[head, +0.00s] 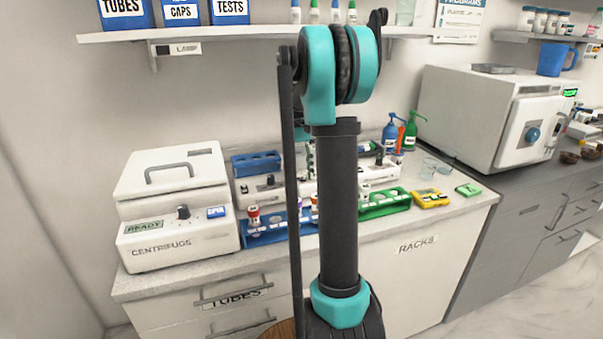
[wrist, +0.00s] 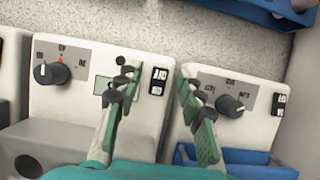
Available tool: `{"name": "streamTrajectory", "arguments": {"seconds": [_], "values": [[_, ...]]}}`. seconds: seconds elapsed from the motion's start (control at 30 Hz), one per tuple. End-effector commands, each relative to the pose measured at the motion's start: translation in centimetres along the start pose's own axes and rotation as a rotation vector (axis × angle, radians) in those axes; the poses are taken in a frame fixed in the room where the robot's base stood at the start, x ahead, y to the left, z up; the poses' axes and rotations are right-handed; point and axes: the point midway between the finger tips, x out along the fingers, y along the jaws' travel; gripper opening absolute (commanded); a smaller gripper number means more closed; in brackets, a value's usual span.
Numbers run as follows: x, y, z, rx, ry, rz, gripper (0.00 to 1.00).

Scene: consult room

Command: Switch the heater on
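Two white bench devices show in the wrist view, and I cannot read which one is the heater. The left device (wrist: 72,112) has a black knob (wrist: 52,71), a small greenish display and a black-and-white rocker switch (wrist: 158,80). The right device (wrist: 262,125) has a black knob (wrist: 230,105) and another rocker switch (wrist: 279,103). My gripper (wrist: 157,78) is open and empty, its fingertips on either side of the left device's rocker switch in the picture. I cannot tell whether it touches anything. In the head view my arm hides the gripper and part of the white devices (head: 262,194).
The centrifuge (head: 175,205) stands left on the bench. A blue rack with tubes (head: 265,238) lies in front of the devices, a green rack (head: 385,206) to the right. A shelf (head: 240,33) runs above.

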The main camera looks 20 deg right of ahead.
Motion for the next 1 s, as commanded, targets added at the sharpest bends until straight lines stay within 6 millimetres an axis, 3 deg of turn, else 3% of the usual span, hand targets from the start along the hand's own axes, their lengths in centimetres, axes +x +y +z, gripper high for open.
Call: {"name": "streamTrajectory", "arguments": {"seconds": [0.23,0.37,0.8,1.0], "values": [[-0.1,0.0,0.0,0.0,0.0,0.0,0.38],[-1.2,0.0,0.0,0.0,0.0,0.0,0.38],[-9.6,0.0,0.0,0.0,0.0,0.0,0.38],[-11.6,0.0,0.0,0.0,0.0,0.0,0.38]]}}
